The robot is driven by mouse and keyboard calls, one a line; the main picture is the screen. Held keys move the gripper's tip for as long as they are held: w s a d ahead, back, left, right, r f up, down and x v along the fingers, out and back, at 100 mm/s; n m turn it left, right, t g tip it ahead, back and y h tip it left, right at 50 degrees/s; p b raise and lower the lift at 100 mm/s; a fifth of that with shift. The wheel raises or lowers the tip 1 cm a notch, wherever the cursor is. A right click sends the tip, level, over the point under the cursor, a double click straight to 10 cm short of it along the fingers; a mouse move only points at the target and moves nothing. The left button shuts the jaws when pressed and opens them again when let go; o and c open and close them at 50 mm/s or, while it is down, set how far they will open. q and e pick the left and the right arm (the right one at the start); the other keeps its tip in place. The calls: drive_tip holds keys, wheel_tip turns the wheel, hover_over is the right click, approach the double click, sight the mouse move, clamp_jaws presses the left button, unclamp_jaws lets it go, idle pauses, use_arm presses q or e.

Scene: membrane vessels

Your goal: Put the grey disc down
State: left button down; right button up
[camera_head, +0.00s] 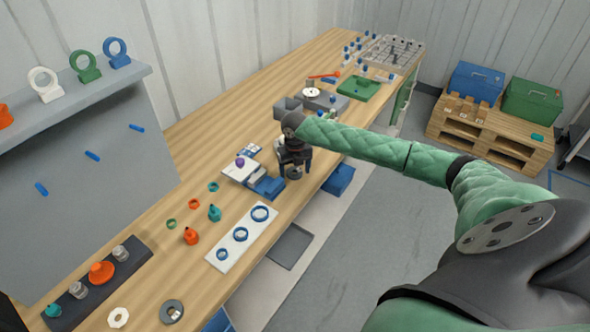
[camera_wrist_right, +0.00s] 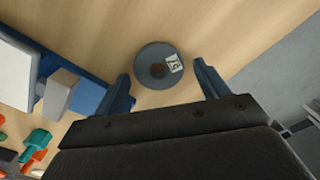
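My right gripper (camera_head: 294,168) points down over the wooden table, near its front edge. In the right wrist view, its two blue fingers (camera_wrist_right: 162,76) are spread apart. The grey disc (camera_wrist_right: 159,57) shows between and just beyond the fingertips, with visible gaps on both sides. It is round, with a dark brownish centre and a small white label, and it appears to lie flat on the wood. In the head view, the gripper mostly hides that spot. My left gripper is not in view.
A white-and-blue block fixture (camera_head: 243,172) stands just left of the gripper. A white board with blue rings (camera_head: 221,255) lies nearer. Another grey ring (camera_head: 172,311) lies at the near end. Grey boxes (camera_head: 322,101) stand behind the gripper. The table edge is close on the right.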

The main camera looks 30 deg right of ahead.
drive_tip(key=shift+r, duration=0.15)
drive_tip(key=shift+r, duration=0.2)
wheel_tip(320, 180, up, 6)
drive_tip(key=shift+f+b, duration=0.25)
drive_tip(key=shift+b, duration=1)
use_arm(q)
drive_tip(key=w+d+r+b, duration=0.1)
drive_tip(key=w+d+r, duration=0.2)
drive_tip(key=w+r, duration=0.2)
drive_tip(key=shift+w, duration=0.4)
use_arm(e)
wheel_tip(320, 180, up, 6)
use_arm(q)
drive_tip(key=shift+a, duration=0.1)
